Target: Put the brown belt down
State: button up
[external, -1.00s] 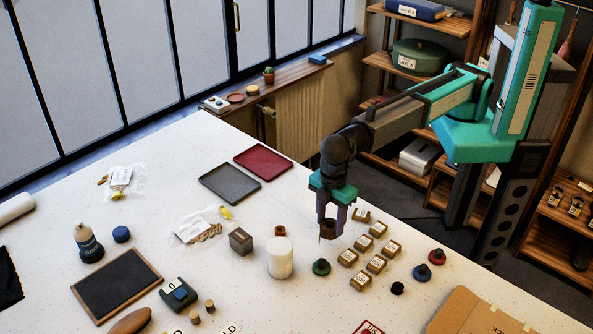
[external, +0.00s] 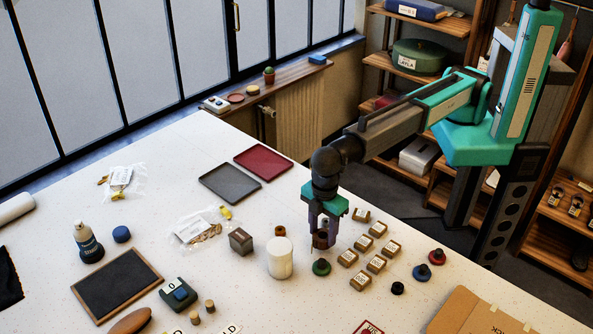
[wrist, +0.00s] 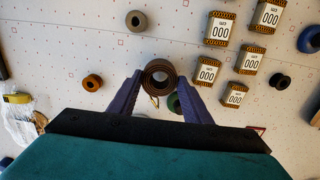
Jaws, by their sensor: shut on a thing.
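The brown belt (external: 320,240) is rolled into a small coil. My gripper (external: 321,238) points down and is shut on it, low over the white table (external: 225,306). In the wrist view the coil (wrist: 160,75) sits between the tips of both purple fingers. Its spiral edge faces the camera. I cannot tell whether its underside touches the table. A green knobbed item (external: 321,267) stands just in front of the gripper and is partly hidden in the wrist view.
Several labelled boxes (external: 377,263) stand to the right of the gripper. A white cylinder (external: 280,260) and a small brown roll (external: 280,231) stand to the left. A grey tray (external: 230,184) and a red tray (external: 263,162) lie farther back. Bare table lies between the trays and gripper.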

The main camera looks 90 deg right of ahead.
jog(key=shift+f, duration=0.8)
jog(key=shift+f, duration=0.15)
jog(key=o, duration=1.2)
jog(key=shift+c, duration=0.2)
notch_tip(320, 180, up, 12)
jog(key=p, duration=0.5)
jog(key=shift+c, duration=0.3)
